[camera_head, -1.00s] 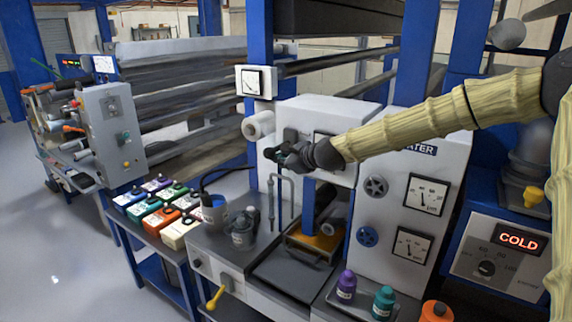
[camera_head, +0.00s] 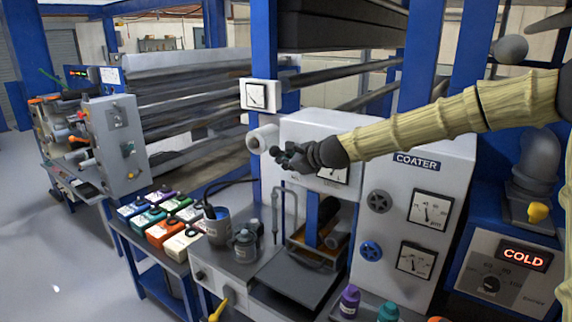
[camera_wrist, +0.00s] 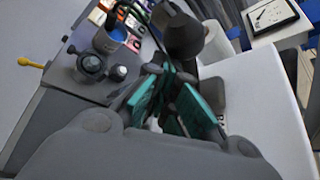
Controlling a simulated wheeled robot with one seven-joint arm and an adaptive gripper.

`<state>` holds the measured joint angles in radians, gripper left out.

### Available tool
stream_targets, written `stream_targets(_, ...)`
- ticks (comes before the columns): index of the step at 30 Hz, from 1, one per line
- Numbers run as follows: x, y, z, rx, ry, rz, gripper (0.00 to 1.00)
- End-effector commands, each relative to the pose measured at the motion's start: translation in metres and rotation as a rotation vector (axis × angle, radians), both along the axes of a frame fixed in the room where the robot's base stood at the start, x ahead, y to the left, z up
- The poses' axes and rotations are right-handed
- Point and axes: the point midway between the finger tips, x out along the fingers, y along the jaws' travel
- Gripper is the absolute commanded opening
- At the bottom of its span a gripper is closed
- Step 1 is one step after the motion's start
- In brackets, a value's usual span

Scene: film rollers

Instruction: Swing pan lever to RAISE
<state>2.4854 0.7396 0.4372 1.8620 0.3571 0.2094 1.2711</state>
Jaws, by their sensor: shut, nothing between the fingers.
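A yellow-handled lever (camera_head: 216,308) sits low on the front left of the grey coater bench, its handle angled and cut by the bottom edge. It also shows in the wrist view (camera_wrist: 30,63), pointing left off the bench side. No RAISE marking is readable on it. My gripper (camera_head: 283,156) is shut and empty, up in front of the white upper housing, well above and right of the lever. In the wrist view my gripper (camera_wrist: 178,102) shows its teal finger pads, with nothing held.
Grey pots (camera_head: 245,243) stand on the bench between gripper and lever. Colored containers (camera_head: 160,222) fill a side table at left. The coater cabinet (camera_head: 415,180) with gauges stands at right, purple (camera_head: 349,301) and teal bottles (camera_head: 388,313) in front. Floor at left is clear.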

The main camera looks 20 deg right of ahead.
Motion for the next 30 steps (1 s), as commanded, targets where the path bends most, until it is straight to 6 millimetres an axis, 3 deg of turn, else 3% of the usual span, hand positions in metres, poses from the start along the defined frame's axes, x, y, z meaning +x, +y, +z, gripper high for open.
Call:
stream_targets(11,0.001,0.0,0.0,0.0,-0.004,0.0,0.0)
stream_targets(24,0.001,-0.01,-0.046,0.002,0.0,0.002,0.0)
stream_targets(30,-0.012,-0.017,-0.03,0.0,-0.001,0.004,0.0)
